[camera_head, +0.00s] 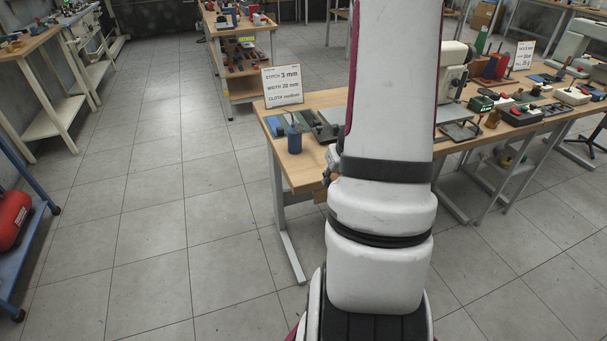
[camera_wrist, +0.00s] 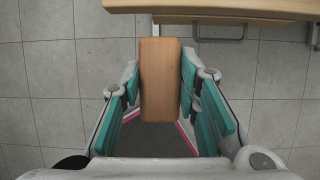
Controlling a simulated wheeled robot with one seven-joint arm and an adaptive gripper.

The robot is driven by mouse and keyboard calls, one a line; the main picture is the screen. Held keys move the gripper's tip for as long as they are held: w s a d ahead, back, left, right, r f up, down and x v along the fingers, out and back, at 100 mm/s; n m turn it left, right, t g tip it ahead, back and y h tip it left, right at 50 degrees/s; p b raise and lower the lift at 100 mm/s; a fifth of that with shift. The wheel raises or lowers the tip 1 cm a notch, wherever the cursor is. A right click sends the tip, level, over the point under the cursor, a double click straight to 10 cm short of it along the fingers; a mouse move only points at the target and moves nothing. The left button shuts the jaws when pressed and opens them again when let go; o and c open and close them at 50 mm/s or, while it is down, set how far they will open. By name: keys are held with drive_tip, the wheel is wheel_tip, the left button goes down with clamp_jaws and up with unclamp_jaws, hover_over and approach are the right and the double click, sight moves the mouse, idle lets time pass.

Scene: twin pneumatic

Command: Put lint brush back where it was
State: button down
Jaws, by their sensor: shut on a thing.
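The lint brush (camera_wrist: 160,85) shows in the wrist view as a long wooden block with rounded corners, seen from its wooden side. My gripper (camera_wrist: 160,72) has its teal-padded fingers on both sides of the block and is shut on it. The brush is above the grey floor, just in front of a wooden table edge (camera_wrist: 215,7). Any bristles or lint face are hidden. In the head view my arm covers most of the gripper, beside the near edge of the wooden workbench (camera_head: 310,168).
The workbench carries a sign (camera_head: 282,86), a blue bottle (camera_head: 294,139) and dark green items at its left end. A white sewing machine (camera_head: 453,66) and several small tools stand farther right. A red tank (camera_head: 12,222) on a blue cart is at far left. The left floor is clear.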

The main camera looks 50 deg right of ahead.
drive_tip(key=w+d+p, duration=0.2)
drive_tip(key=w, duration=0.2)
drive_tip(key=w+d+f+p, duration=0.1)
drive_tip(key=w+d+p, duration=0.1)
drive_tip(key=w, duration=0.2)
drive_tip(key=w+d+p, duration=0.2)
drive_tip(key=w, duration=0.3)
drive_tip(key=shift+f, duration=0.2)
drive_tip(key=shift+s+f, duration=0.2)
drive_tip(key=shift+f, duration=1.5)
drive_tip(key=shift+f, duration=0.15)
drive_tip(key=c, duration=1.2)
unclamp_jaws()
